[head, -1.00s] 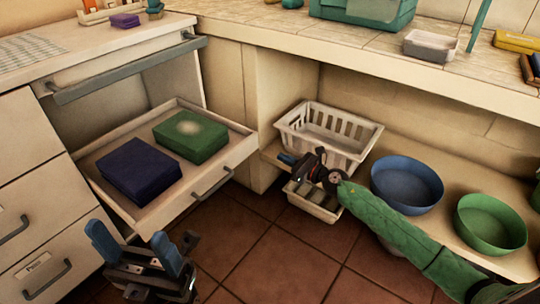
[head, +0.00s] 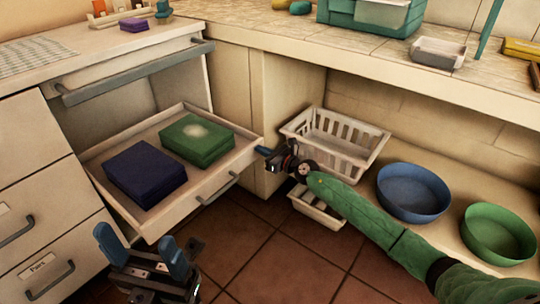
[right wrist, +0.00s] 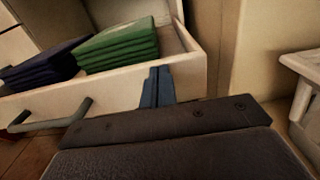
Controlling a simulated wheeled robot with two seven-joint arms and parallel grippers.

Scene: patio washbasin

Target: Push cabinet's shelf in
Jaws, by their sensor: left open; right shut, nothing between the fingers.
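The cabinet's shelf (head: 150,222) is a pulled-out, pale drawer-like tray with a grey bar handle (head: 220,188) on its front. It holds a dark blue stack (head: 145,174) and a green stack (head: 197,139). My right gripper (head: 262,150) is shut and empty at the right end of the shelf front. In the right wrist view its blue fingers (right wrist: 157,87) overlap the right part of the shelf front (right wrist: 105,92); I cannot tell if they touch it. My left gripper (head: 140,243) is open and empty, low in front of the shelf's near left corner.
A white basket (head: 340,143) stands right of my right gripper, with another white basket (head: 315,207) below it. Blue (head: 412,193) and green (head: 498,234) bowls sit on the lower ledge at right. Closed drawers (head: 40,225) are at left. Tiled floor (head: 240,235) is clear in front.

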